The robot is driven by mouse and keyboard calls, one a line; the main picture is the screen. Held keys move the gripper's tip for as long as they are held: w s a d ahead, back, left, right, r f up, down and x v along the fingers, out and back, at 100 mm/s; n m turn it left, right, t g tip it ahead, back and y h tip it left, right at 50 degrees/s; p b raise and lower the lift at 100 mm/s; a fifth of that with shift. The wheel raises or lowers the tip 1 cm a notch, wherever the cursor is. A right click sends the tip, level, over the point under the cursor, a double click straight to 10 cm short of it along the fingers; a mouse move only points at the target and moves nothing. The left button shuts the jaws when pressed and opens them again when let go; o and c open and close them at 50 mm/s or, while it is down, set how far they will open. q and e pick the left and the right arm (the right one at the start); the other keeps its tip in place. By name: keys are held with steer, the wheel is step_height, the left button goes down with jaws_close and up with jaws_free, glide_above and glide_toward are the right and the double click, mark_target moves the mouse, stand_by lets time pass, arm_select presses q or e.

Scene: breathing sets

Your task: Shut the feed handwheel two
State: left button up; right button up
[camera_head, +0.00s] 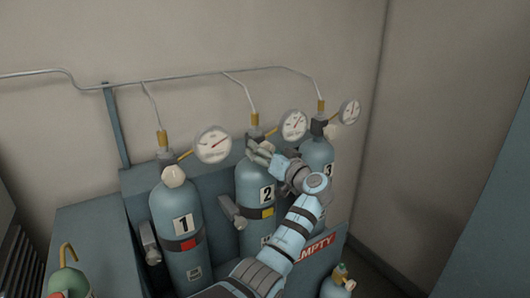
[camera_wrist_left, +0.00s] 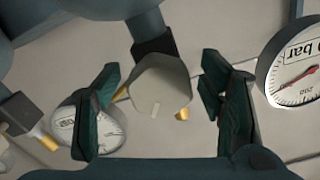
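Cylinder two (camera_head: 255,185) stands in the middle of the row, blue with a "2" label and a yellow tag. Its handwheel (camera_wrist_left: 160,85) is a pale faceted knob in the left wrist view, on a dark valve stem. My left gripper (camera_head: 258,151) reaches in from the right side of the valve at the top of cylinder two. In the left wrist view its dark fingers stand open on either side of the knob, with a gap visible at each side. In the head view the gripper mostly hides this handwheel. My right gripper is not in view.
Cylinder one (camera_head: 178,215), with its pale handwheel (camera_head: 174,176), stands left; cylinder three (camera_head: 318,153) stands right, partly behind my arm. Gauges (camera_head: 213,145) (camera_head: 293,125) (camera_head: 349,113) sit close above the valves. An "EMPTY" sign (camera_head: 315,248) is at front right.

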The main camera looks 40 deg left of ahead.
arm_select(q)
steer(key=shift+f, duration=0.1)
steer(key=shift+s+d, duration=0.1)
steer(key=shift+d, duration=0.15)
steer(key=v, duration=1.1)
steer(key=shift+d, duration=0.25)
